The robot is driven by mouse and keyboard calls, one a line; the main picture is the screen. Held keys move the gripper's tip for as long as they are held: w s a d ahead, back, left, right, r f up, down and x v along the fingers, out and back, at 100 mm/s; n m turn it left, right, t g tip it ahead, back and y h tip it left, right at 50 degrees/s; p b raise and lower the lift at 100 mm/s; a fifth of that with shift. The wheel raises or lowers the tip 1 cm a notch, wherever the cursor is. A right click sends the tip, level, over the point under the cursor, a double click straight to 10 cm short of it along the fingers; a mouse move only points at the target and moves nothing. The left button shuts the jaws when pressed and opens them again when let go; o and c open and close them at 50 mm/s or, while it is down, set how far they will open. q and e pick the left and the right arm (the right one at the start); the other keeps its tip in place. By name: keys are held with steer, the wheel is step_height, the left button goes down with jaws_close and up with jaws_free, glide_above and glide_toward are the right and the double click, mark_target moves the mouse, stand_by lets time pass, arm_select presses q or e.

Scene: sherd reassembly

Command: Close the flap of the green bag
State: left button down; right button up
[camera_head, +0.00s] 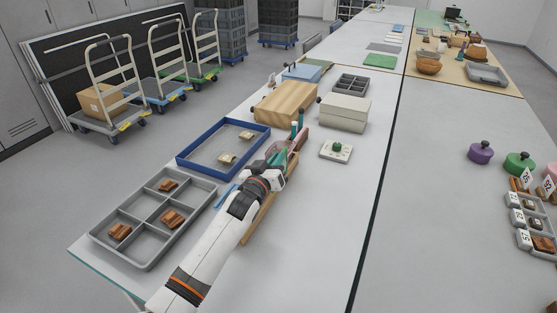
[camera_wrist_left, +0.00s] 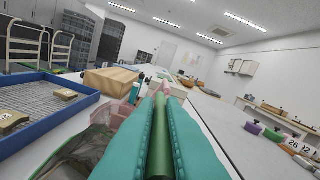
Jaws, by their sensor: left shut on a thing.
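My left gripper (camera_head: 281,160) reaches in over the near table. In the left wrist view its two teal fingers are shut on a long green piece (camera_wrist_left: 160,150), which looks like the flap of the green bag. Part of the bag, crumpled and grey-green (camera_wrist_left: 85,152), shows left of the fingers in the wrist view. In the head view the gripper and arm hide most of the bag, so I cannot tell how far the flap is folded over. My right gripper is in neither view.
A blue-rimmed tray (camera_head: 194,164) and a grey compartment tray (camera_head: 200,192) with brown sherds lie left of my arm.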

arm_select(q)
steer(key=shift+w+a+n, duration=0.25)
steer(key=shift+a+n, duration=0.4)
steer(key=shift+n, duration=0.3)
steer(key=shift+w+a+n, duration=0.25)
steer(key=shift+a+n, duration=0.4)
steer(key=shift+n, duration=0.25)
steer(key=shift+w+a+n, duration=0.25)
steer(key=shift+a+n, duration=0.4)
steer(key=shift+n, duration=0.3)
steer(key=c, duration=1.4)
jaws_free()
steer(key=shift+c, duration=0.2)
steer(key=p+v, duration=0.1)
steer(key=v, duration=1.1)
